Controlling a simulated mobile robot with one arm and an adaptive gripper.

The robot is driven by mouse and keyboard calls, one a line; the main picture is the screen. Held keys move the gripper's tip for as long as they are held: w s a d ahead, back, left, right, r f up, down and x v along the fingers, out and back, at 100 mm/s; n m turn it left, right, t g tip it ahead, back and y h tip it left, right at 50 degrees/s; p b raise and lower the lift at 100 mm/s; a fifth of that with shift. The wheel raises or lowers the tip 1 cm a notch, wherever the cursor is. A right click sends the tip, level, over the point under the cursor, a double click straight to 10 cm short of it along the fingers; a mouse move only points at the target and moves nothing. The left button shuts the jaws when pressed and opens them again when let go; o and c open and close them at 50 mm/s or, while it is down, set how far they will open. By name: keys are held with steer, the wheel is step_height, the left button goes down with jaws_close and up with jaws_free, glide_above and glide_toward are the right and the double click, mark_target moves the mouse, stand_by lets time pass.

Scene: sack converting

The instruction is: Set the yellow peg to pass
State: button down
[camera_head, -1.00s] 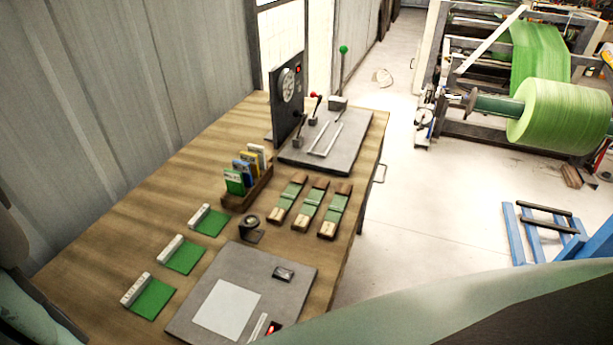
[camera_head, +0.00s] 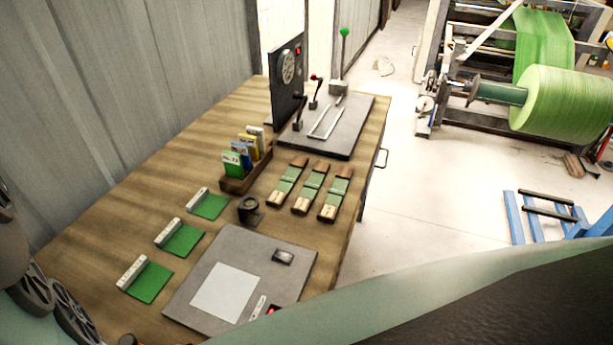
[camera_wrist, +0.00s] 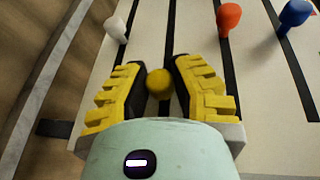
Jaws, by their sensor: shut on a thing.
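The yellow peg (camera_wrist: 159,84) has a round knob and stands between the two yellow, black-padded fingers of my gripper (camera_wrist: 159,88) in the wrist view. The gripper is shut on the peg. The peg's lower part is hidden. It is over a pale board (camera_wrist: 268,140) with long dark slots. A white peg (camera_wrist: 116,29) is ahead to the left. A red-orange peg (camera_wrist: 228,17) and a blue peg (camera_wrist: 294,14) are ahead to the right. I cannot make out any pass marking. The gripper and these pegs do not show in the head view.
A wooden bench (camera_head: 120,215) in the head view carries a card rack (camera_head: 238,182), a grey plate with levers (camera_head: 345,140), green cards, sample strips and a grey mat (camera_head: 190,305). A green roll (camera_head: 570,105) stands at the right. Bare floor lies between.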

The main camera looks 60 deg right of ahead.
steer(key=shift+w+d+f, duration=0.1)
steer(key=shift+w+d, duration=0.05)
steer(key=c, duration=0.8)
jaws_free()
steer(key=shift+o, duration=0.2)
steer(key=v, duration=1.2)
